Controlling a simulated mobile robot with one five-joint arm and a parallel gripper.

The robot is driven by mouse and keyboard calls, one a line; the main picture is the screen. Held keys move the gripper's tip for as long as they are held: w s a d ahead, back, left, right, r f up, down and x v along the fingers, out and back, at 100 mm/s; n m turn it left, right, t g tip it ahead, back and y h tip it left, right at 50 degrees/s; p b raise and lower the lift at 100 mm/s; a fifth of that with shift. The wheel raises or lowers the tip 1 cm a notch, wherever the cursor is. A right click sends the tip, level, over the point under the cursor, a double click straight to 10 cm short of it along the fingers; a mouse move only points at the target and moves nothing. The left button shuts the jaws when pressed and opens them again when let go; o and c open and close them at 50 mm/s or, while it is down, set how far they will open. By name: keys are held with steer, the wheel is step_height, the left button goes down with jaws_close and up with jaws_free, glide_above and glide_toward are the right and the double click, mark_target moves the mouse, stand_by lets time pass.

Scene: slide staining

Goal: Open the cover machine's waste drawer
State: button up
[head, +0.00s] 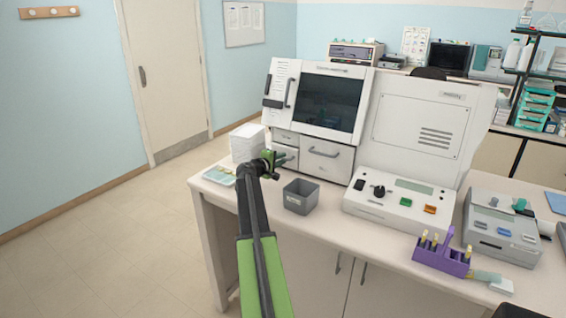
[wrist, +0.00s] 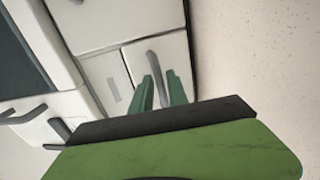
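The cover machine (head: 322,100) is a white cabinet with a dark window, standing on the bench. Low on its left front is a small white drawer, partly hidden behind my gripper (head: 270,162). In the wrist view the drawer front (wrist: 176,50) looks flush with the panels around it. Its grey bar handle (wrist: 152,62) runs between the two green fingers of my gripper (wrist: 160,78). The fingers are apart, one on each side of the handle, and the gripper appears open. I cannot tell whether either finger touches the handle.
A wider drawer (head: 325,165) with a grey handle is to the right. A control box (head: 400,206) is further right.

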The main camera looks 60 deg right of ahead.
steer(key=shift+d+f, duration=0.1)
steer(key=shift+d, duration=0.5)
steer(key=shift+c, duration=0.3)
jaws_close()
stand_by(0.6)
